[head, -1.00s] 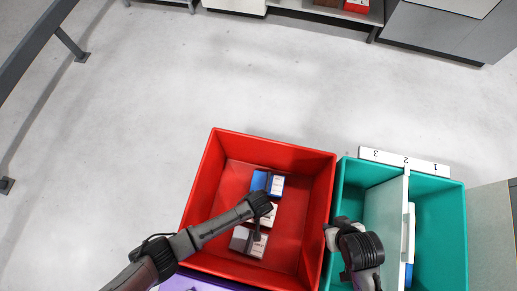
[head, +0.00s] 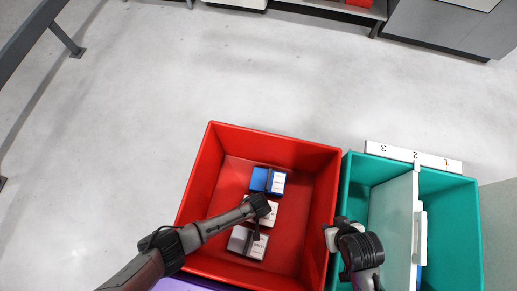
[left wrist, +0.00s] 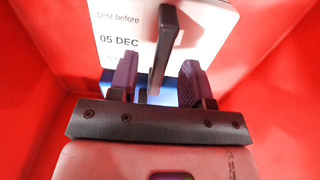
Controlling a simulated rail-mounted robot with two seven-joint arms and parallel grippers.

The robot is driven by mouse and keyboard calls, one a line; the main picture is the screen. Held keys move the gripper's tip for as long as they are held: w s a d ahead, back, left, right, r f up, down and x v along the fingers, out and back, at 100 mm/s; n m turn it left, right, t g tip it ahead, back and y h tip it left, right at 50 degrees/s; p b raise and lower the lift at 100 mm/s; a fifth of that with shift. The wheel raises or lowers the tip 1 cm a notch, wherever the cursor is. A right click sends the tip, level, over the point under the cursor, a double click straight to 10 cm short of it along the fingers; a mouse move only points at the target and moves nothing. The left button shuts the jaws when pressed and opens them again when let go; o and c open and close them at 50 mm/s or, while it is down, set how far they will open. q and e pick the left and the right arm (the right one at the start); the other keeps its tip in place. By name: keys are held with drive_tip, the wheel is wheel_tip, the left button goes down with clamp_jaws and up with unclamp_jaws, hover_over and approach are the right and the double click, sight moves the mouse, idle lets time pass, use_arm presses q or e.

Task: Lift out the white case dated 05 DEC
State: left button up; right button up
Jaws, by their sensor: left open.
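The white case (head: 268,217) stands in the red crate (head: 325,190), between a blue case and a grey-white case, partly hidden by my left gripper (head: 258,222). In the left wrist view the white case (left wrist: 120,30) shows a label reading "best before 05 DEC". A dark upright bar (left wrist: 167,40), seemingly a handle, stands in front of its face. My left gripper (left wrist: 158,82) is open, with the bar just ahead of the gap between its fingers. I cannot tell whether they touch. My right gripper (head: 333,238) is over the teal crate's left edge; its fingers are unclear.
The blue case (head: 268,180) is behind the white one and the grey-white case (head: 247,243) in front. The teal crate (head: 458,215) has a white divider (head: 392,220) and a strip numbered 1 to 3 (head: 413,157). The red crate's walls surround the left gripper.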

use_arm(q)
drive_tip(key=shift+f+b, duration=0.55)
drive_tip(key=shift+f, duration=0.9)
drive_tip(key=shift+c, duration=0.3)
clamp_jaws()
